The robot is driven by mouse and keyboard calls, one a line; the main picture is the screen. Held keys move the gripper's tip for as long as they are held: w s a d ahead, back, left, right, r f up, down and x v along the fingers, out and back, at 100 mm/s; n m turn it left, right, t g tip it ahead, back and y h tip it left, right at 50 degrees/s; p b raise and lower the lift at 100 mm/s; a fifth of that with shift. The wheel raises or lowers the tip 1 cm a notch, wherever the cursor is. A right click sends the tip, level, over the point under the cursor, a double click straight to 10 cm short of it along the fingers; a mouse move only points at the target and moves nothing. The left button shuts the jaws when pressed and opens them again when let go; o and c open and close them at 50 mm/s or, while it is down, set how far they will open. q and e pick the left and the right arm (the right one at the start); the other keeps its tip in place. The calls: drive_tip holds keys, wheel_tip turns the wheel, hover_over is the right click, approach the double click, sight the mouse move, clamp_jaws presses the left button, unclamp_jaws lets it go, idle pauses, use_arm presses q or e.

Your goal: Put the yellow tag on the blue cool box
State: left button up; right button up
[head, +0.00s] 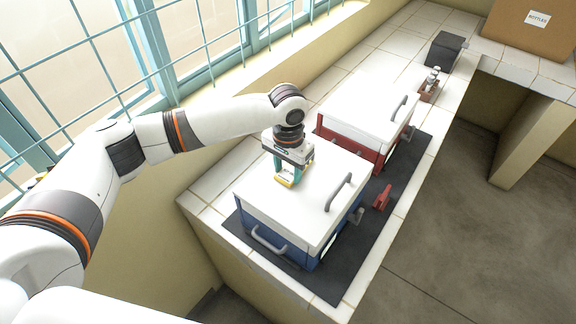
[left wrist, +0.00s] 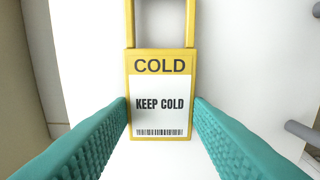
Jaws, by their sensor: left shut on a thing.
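The yellow tag (left wrist: 160,93) reads "COLD" and "KEEP COLD" and has a yellow loop at its top. It is held between the two teal fingers of my left gripper (left wrist: 160,115). In the head view the left gripper (head: 287,180) is over the white lid of the blue cool box (head: 258,228), with the tag (head: 284,183) at its fingertips. Whether the tag touches the lid I cannot tell. The box's lid is shut, with a grey handle (head: 337,193) on its right part. My right gripper is not in view.
A red cool box (head: 347,143) with a white lid stands behind the blue one on a dark mat (head: 328,286). A red object (head: 382,198) lies on the mat at right. Small bottles (head: 432,80), a black box (head: 444,50) and a carton (head: 530,30) are farther back. A barred window lies left.

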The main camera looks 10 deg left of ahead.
sight(288, 174)
use_arm(q)
drive_tip(key=o, duration=1)
drive_tip(key=shift+f, duration=0.1)
drive_tip(key=shift+c, duration=0.2)
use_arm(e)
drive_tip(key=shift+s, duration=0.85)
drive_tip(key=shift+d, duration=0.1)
use_arm(q)
wheel_tip(288, 174, up, 12)
drive_tip(key=b, duration=0.3)
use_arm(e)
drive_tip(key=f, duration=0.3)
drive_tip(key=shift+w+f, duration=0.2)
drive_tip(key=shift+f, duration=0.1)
